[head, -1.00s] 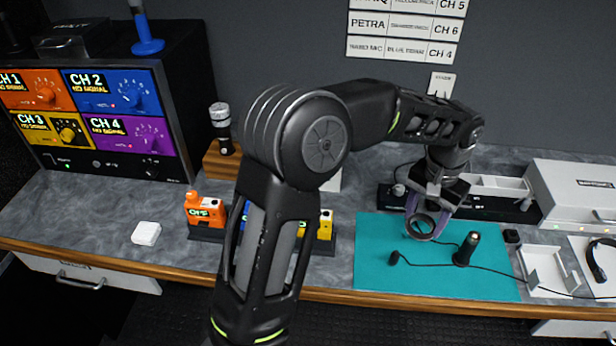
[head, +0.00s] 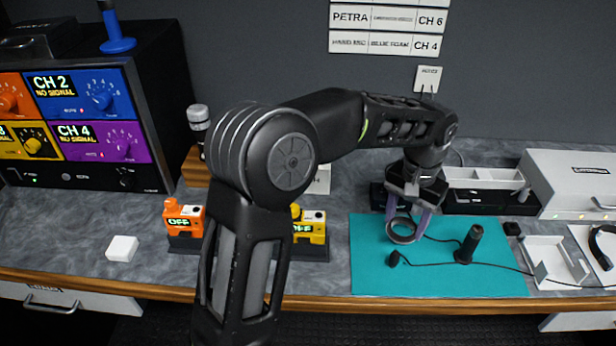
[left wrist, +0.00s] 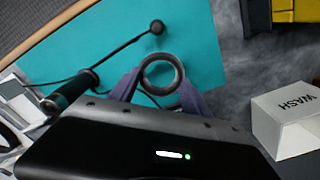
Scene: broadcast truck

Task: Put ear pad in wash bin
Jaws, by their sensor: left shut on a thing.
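My left gripper (head: 405,212) is shut on the ear pad (head: 404,241), a dark ring held between its purple fingers over the left part of the teal mat. The left wrist view also shows the ear pad (left wrist: 146,77) between the fingertips, with mat visible through its hole. The wash bin (left wrist: 285,122), a white box marked WASH, stands at the right of the left wrist view, apart from the gripper. In the head view a white box (head: 321,181), probably this bin, is mostly hidden behind my left arm. My right gripper is not in view.
The teal mat (head: 440,284) carries a black microphone (head: 468,245) and its cable. Orange (head: 184,216) and yellow (head: 311,226) packs stand in a dark rack left of the mat. A white tray (head: 545,262) lies right of it. Grey counter separates mat and rack.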

